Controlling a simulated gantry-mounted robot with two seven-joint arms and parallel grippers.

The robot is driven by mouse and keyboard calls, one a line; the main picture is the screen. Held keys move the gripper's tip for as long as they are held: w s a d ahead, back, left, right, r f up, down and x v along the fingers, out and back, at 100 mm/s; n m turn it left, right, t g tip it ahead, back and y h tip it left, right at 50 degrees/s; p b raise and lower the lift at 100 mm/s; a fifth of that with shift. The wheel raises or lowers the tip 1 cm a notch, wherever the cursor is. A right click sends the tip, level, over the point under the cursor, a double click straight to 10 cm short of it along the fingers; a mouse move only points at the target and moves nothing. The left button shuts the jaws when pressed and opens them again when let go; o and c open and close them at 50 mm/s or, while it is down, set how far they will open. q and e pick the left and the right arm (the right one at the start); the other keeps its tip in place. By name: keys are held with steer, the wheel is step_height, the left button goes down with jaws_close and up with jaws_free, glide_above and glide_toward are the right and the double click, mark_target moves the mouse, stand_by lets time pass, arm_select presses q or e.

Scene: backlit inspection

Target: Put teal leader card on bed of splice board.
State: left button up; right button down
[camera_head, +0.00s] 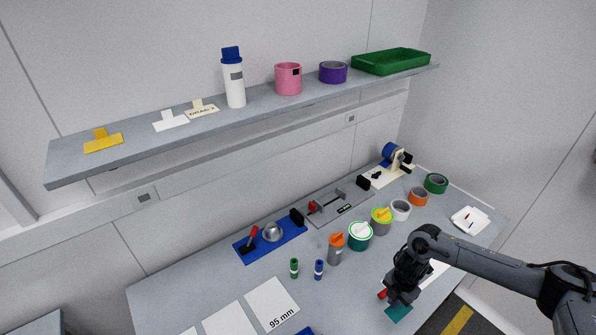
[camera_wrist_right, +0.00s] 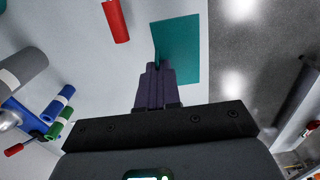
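The teal leader card (camera_head: 398,312) is a flat square near the table's front edge, below my right gripper (camera_head: 395,298). In the right wrist view the card (camera_wrist_right: 180,50) has a thin upright teal tab. My right gripper (camera_wrist_right: 155,68) has its fingertips closed together on that tab. I cannot tell whether the card touches the table or is slightly raised. A grey board (camera_head: 338,206) with red and black parts, which looks like the splice board, lies at the back of the table. My left gripper is not in view.
A blue board (camera_head: 270,243) with a silver knob lies left of the grey board. Several tape rolls and pots, including a grey bottle (camera_head: 335,250), line the middle. A red marker (camera_wrist_right: 116,20) lies beside the card. A shelf (camera_head: 250,115) overhangs the back.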

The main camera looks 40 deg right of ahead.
steer(key=w+a+r, duration=0.4)
steer(key=w+r, duration=0.1)
steer(key=w, duration=0.5)
steer(key=w+a+r+n, duration=0.1)
steer(key=w+a+r, duration=0.4)
steer(key=w+a, duration=0.45)
steer(key=w+a+r+n, duration=0.1)
steer(key=w+a+r, duration=0.45)
steer(key=a, duration=0.65)
steer(key=w+a+r+m, duration=0.2)
steer(key=a+r+m, duration=0.2)
steer(key=a, duration=0.4)
steer(key=s+d+f+m, duration=0.2)
steer(key=s+f+m, duration=0.25)
steer(key=m, duration=0.95)
steer(key=s+r+p, duration=0.8)
steer(key=r+p, duration=0.4)
steer(key=p, duration=0.3)
steer(key=shift+s+m, duration=0.3)
steer(key=shift+m, duration=0.1)
